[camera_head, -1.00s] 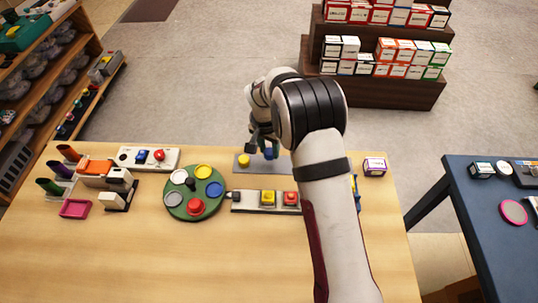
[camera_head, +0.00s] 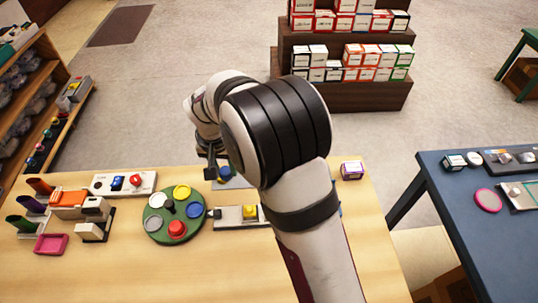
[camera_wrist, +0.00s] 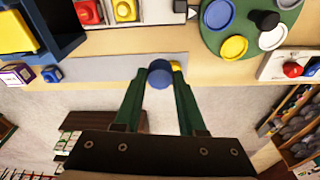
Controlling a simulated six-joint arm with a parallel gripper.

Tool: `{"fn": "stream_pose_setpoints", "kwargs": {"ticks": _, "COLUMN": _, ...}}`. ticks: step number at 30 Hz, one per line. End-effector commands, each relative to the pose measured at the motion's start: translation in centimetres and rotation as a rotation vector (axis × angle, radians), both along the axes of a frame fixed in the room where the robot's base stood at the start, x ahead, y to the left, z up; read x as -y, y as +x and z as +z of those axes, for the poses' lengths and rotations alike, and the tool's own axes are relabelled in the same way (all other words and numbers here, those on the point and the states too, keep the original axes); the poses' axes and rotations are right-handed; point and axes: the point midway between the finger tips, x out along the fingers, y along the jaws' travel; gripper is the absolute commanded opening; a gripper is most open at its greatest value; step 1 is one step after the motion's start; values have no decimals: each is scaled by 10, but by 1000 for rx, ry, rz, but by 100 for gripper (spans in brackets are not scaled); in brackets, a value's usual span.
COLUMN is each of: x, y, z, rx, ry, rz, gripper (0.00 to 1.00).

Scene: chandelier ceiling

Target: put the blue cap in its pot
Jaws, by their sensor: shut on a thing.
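My gripper (camera_wrist: 160,88) is shut on the blue cap (camera_wrist: 159,77), which sits between the green fingertips. The cap also shows in the head view (camera_head: 225,172), close to my gripper (camera_head: 219,172). The round green tray (camera_head: 152,234) holds several coloured discs. Its blue disc (camera_head: 193,211) lies at the tray's right side and shows in the wrist view (camera_wrist: 219,15) at the upper right. I cannot tell how deep its recess is. In the wrist view, the held cap is over or beside the grey plate (camera_wrist: 110,69); the height is unclear.
A yellow piece (camera_wrist: 177,66) is partly hidden behind a finger. Another blue piece (camera_wrist: 52,74) lies near the plate's other end. A panel with a yellow button (camera_head: 250,212) stands beside the tray. A red-button panel (camera_head: 110,184) lies behind it. Bare table lies in front.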

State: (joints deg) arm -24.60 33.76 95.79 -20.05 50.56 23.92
Motion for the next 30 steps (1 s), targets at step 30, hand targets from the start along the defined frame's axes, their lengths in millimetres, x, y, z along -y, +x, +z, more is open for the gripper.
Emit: {"fn": "stream_pose_setpoints", "kwargs": {"ticks": 30, "x": -94, "y": -49, "z": -53, "rx": 0, "ry": -1, "rz": 201, "gripper": 0}}
